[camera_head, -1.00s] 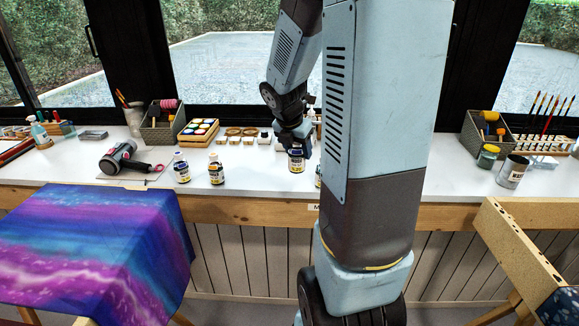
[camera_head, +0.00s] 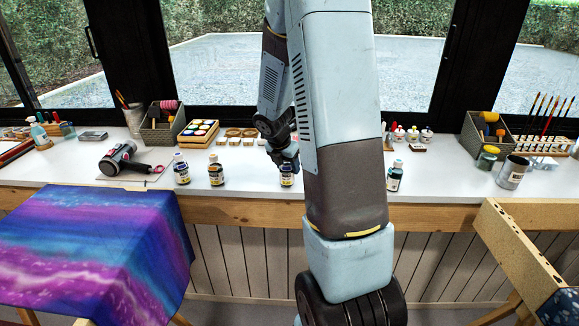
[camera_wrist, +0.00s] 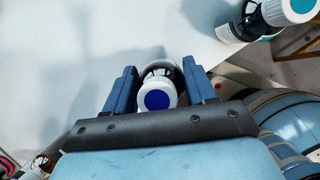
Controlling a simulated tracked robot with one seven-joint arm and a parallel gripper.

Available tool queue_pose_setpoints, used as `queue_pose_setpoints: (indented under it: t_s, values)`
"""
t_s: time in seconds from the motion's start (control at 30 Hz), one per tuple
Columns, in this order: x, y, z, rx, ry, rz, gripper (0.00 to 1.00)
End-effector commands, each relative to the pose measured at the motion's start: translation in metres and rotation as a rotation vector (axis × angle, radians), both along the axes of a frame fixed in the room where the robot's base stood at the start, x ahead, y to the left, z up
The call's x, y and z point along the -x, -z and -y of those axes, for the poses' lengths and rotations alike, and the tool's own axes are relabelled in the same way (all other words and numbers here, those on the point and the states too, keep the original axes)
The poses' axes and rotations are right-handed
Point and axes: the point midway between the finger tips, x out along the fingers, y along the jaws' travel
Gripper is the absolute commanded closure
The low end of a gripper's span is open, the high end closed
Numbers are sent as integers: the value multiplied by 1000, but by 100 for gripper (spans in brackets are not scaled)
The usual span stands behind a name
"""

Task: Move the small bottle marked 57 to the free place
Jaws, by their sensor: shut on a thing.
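My gripper (camera_wrist: 160,90) is shut on a small dark bottle (camera_head: 287,177) with a pale label. In the wrist view its blue-topped white cap (camera_wrist: 157,96) sits between the two blue fingers. Whether its base touches the table (camera_head: 245,180) is unclear. Two similar bottles stand upright to the left, one with a white cap (camera_head: 181,169) and one with a tan cap (camera_head: 216,172). A teal-capped bottle (camera_head: 394,177) stands to the right, beyond my arm; it also shows at the upper right of the wrist view (camera_wrist: 262,20). No label number is legible.
A hair dryer (camera_head: 122,161) lies at the left. Behind the bottles are a paint box (camera_head: 198,133) and small white jars (camera_head: 412,135). A metal can (camera_head: 512,172) stands at the right. Table shows bare between the tan-capped bottle and the held one. My arm hides part of the table.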

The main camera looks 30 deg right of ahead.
Motion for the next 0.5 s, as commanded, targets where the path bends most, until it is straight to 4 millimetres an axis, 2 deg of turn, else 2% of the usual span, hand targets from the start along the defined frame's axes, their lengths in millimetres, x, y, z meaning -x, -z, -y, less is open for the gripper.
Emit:
queue_pose_setpoints:
  t_s: [0.1, 0.43, 0.47, 0.5]
  values:
    - [0, 6, -1, -1, -1, 2, 78]
    - [0, 8, 0, 0, 0, 1, 78]
    - [0, 8, 0, 0, 0, 1, 43]
    - [0, 8, 0, 0, 0, 1, 39]
